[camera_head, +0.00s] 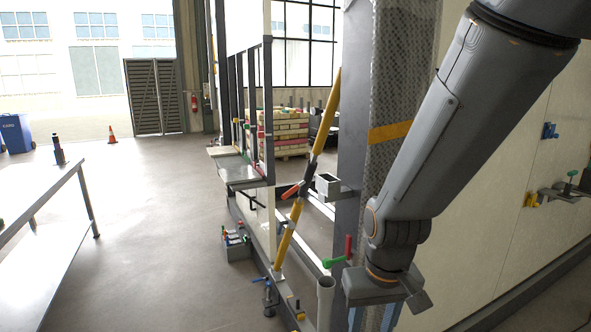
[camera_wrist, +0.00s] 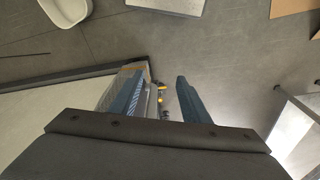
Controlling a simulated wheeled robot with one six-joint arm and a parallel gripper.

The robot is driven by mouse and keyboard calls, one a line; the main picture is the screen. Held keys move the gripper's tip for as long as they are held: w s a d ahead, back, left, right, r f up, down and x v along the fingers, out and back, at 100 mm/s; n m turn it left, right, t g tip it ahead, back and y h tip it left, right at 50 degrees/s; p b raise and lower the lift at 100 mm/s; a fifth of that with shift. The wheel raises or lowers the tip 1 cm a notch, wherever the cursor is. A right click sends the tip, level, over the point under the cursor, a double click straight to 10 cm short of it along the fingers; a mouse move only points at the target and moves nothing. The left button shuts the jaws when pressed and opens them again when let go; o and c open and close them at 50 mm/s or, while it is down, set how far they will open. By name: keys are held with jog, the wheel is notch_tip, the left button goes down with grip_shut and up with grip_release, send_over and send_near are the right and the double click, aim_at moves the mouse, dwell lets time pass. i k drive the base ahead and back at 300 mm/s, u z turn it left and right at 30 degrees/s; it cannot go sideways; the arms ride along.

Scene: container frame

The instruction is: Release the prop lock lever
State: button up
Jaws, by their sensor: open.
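A diagonal prop (camera_head: 285,235) with yellow and dark sections leans across the container frame in the head view. A red-orange lever (camera_head: 290,191) sticks out to the left partway up it; it looks like the lock lever. My gripper (camera_head: 373,318) is at the bottom of the head view, pointing down, to the right of the prop and below the lever. Its blue fingers are apart, and the lower ends are cut off. In the wrist view my gripper (camera_wrist: 158,98) shows two blue fingers with a gap and nothing held. I cannot make out the lever there.
A dark upright post (camera_head: 352,150) stands between the prop and my arm. A green lever (camera_head: 334,262) and a red handle (camera_head: 348,246) sit left of my gripper. A table (camera_head: 50,190) stands at left; the floor between is mostly clear.

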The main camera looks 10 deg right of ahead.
aim_at(282, 224)
jog(key=z, duration=0.05)
jog(key=k, duration=0.65)
jog(key=u, duration=0.6)
jog(key=i, duration=1.45)
jog(key=z, duration=0.55)
